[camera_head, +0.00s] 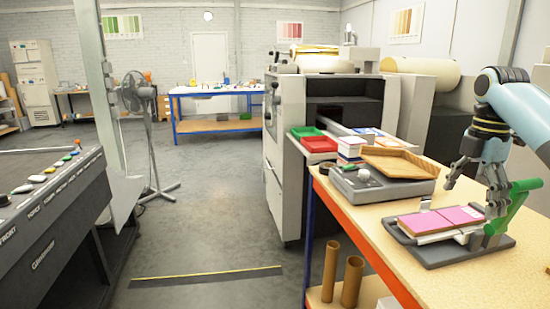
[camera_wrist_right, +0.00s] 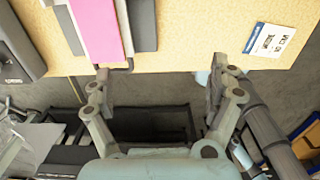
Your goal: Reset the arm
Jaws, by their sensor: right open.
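My right arm (camera_head: 515,105) comes in from the right in the head view. Its gripper (camera_head: 472,190) hangs fingers down near the right side of the workbench, by the dark device with pink pads. In the right wrist view the same gripper (camera_wrist_right: 160,85) has its two fingers wide apart with nothing between them. The bench edge and floor show past the fingers there. My left gripper is not in view.
The workbench (camera_head: 360,225) holds a device with pink pads (camera_head: 462,215) and a green lever (camera_head: 518,200), a grey scale-like unit (camera_head: 365,190) and a wooden tray (camera_head: 398,164). A printed card (camera_wrist_right: 270,40) lies on the bench. Open floor (camera_head: 210,215) lies to the left.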

